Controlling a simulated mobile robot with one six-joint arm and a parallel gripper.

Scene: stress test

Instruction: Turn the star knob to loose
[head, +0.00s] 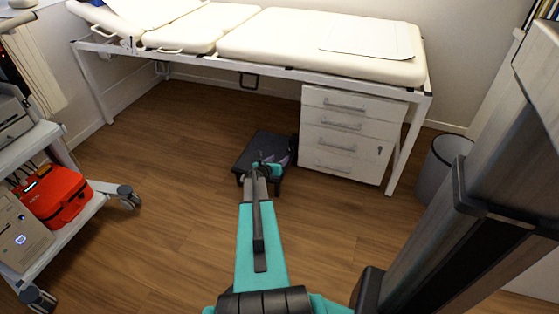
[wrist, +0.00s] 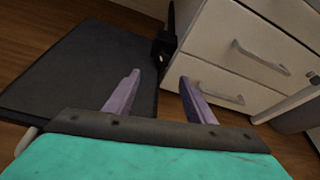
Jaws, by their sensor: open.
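In the wrist view, a small black fitting (wrist: 163,48) with a thin upright black rod stands at the edge of a dark flat step (wrist: 75,75), close to the white drawer unit. It may be the star knob, but its lobes and any loose mark cannot be made out. My gripper (wrist: 160,78) is open, its two purple-grey fingers apart with nothing between them. The fitting lies beyond the fingertips, roughly in line with the gap. In the head view, my gripper (head: 272,164) is over the right part of the dark step (head: 262,140) and hides some of it.
The white drawer unit (head: 350,135) stands just right of the step, under a cream examination couch (head: 320,50). A trolley with a red case (head: 55,195) is at left. A grey bin (head: 440,170) is at right. Wooden floor (head: 165,180) left of the step is clear.

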